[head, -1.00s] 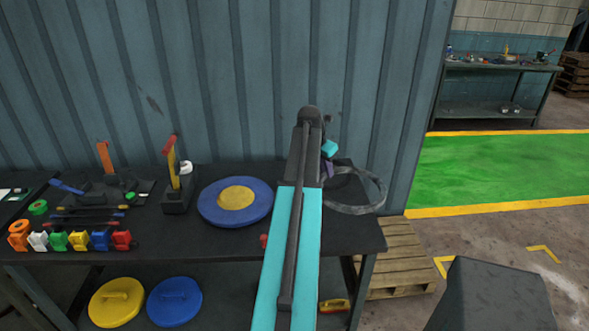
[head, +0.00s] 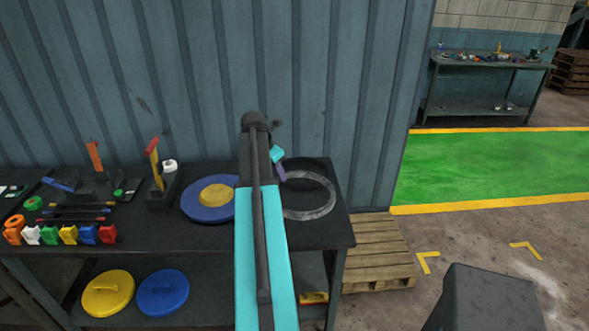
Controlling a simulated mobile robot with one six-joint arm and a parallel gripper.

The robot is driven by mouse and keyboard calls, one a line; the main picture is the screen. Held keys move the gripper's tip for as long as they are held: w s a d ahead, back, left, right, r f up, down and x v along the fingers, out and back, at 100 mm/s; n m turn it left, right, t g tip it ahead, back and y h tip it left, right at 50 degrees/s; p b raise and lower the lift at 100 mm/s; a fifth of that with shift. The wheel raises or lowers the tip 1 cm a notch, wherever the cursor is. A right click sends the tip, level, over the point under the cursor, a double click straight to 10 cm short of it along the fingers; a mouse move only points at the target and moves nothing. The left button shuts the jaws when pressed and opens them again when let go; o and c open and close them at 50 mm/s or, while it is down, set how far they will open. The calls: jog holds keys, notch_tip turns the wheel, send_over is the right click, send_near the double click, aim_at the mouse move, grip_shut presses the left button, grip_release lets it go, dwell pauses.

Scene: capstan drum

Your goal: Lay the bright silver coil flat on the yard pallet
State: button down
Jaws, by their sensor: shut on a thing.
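The bright silver coil (head: 325,209) is a thin pale ring over the right end of the dark workbench. My gripper (head: 281,174), with cyan and purple parts showing, is at the coil's upper left edge and shut on it. My arm hides part of the grip and the fingertips. I cannot tell whether the coil touches the bench top or hangs just above it. The yard pallet (head: 374,250) is bare wood on the floor, to the right of the bench and lower than the coil.
A blue and yellow disc (head: 196,205) lies on the bench left of my arm. Colored clips, tools and upright handles crowd the bench's left side. A dark round shape (head: 312,166) is behind the coil. A dark grey block (head: 487,300) stands at the lower right.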

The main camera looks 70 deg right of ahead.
jog(key=w+a+f, duration=0.3)
jog(key=w+a, duration=0.9)
jog(key=a, duration=0.1)
jog(key=w+a+f, duration=0.3)
jog(key=w+a, duration=0.8)
jog(key=a, duration=0.2)
jog(key=w+a+f, duration=0.2)
jog(key=a, duration=0.8)
jog(key=w+a+f+m+b, duration=0.1)
jog(key=w+a+f, duration=0.15)
jog(key=a, duration=0.85)
jog(key=w+a+f, duration=0.2)
jog(key=a, duration=0.8)
jog(key=s+a+f+b, duration=0.1)
jog(key=a+f+b, duration=0.8)
jog(key=a+f, duration=0.1)
jog(key=shift+s+a+f+m+g, duration=0.15)
jog(key=shift+a+f+m+g, duration=0.15)
jog(key=shift+a, duration=0.6)
jog(key=shift+s, duration=0.15)
